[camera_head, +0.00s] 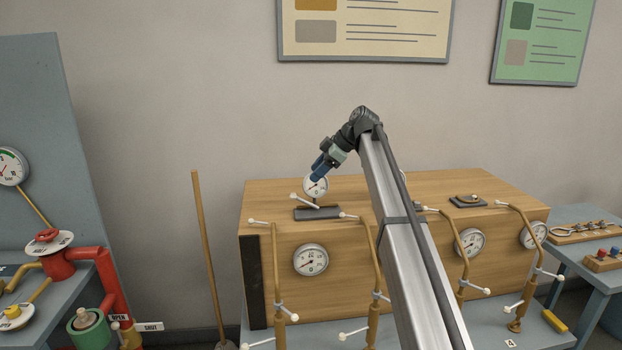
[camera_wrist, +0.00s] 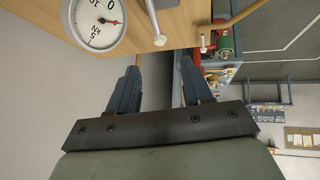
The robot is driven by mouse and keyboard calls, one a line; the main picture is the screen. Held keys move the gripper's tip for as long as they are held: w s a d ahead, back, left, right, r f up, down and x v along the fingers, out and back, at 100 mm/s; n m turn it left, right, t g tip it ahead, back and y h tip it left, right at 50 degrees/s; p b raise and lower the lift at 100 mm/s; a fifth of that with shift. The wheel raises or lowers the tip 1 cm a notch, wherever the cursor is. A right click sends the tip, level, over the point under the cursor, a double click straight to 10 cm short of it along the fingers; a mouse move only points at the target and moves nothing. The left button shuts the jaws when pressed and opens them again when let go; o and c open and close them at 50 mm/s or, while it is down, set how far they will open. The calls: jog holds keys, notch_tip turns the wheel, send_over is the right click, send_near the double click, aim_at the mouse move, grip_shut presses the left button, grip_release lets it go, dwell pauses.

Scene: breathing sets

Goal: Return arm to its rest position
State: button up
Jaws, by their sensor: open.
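My arm (camera_head: 405,240) reaches up from the bottom of the head view and bends at the top. My gripper (camera_head: 316,177) points down and left, in front of or close to a small round gauge (camera_head: 315,190) above the wooden cabinet (camera_head: 420,193). I cannot tell the exact gap between them. In the wrist view my gripper (camera_wrist: 160,78) shows two blue fingers apart with nothing between them. A white gauge marked kN (camera_wrist: 98,25) with a red needle lies beyond the fingers at the upper left.
Brass pipes with white-tipped handles (camera_head: 276,270) stand along the cabinet front, by another gauge (camera_head: 310,260). A wooden pole (camera_head: 207,255) leans at the left. A red valve (camera_head: 58,262) stands on the left bench. A side table (camera_head: 590,255) is at the right.

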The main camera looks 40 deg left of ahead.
jog(key=shift+w+d+r, duration=0.1)
jog(key=shift+d+r, duration=0.15)
dwell(0.4)
